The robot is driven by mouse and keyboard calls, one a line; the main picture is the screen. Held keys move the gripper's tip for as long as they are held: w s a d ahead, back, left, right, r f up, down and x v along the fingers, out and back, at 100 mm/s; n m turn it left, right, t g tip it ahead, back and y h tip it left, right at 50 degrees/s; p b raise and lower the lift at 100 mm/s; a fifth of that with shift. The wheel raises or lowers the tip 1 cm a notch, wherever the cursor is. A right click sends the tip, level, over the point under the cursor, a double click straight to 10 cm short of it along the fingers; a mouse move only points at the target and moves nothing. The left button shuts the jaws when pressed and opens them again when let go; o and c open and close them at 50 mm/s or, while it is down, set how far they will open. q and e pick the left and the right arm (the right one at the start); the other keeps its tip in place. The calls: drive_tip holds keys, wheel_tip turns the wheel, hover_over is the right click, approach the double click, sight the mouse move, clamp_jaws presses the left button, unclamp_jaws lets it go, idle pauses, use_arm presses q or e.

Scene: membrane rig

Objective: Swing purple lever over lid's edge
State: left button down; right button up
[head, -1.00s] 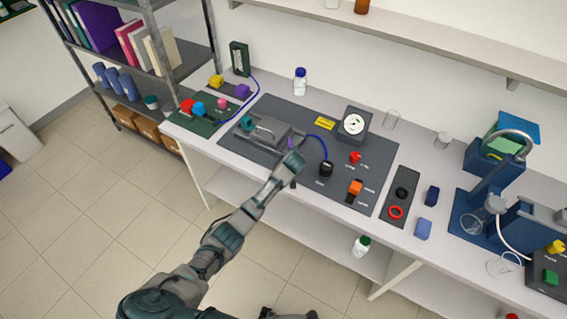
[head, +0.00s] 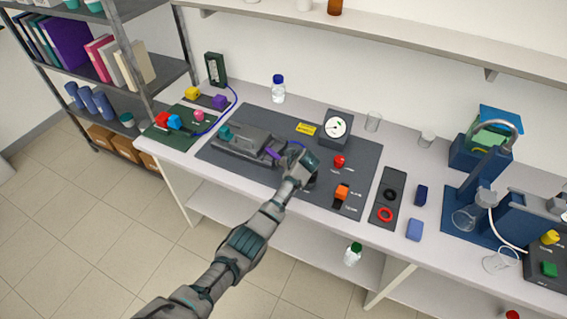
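The purple lever (head: 272,153) shows as a small purple piece at the right end of the grey membrane cell. The cell's grey lid (head: 243,141) lies flat on the dark panel, with a teal part (head: 225,132) at its left end. My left arm comes in from the lower left. Its gripper (head: 304,158) is just to the right of the lever, over the panel; a gap seems to lie between them. The fingers are too small and dark to tell whether they are open. My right gripper is not in view.
A pressure gauge (head: 337,127) stands behind the gripper. A black tray (head: 388,198) with rings lies further right.

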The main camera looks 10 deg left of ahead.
use_arm(q)
drive_tip(key=shift+w+d+r, duration=0.1)
drive_tip(key=shift+w+r, duration=0.1)
drive_tip(key=shift+r, duration=0.1)
drive_tip(key=c, duration=1)
unclamp_jaws()
drive_tip(key=shift+o, duration=1.1)
drive_tip(key=shift+w+f, duration=0.15)
drive_tip(key=shift+f, duration=0.15)
drive_tip(key=v, duration=1.2)
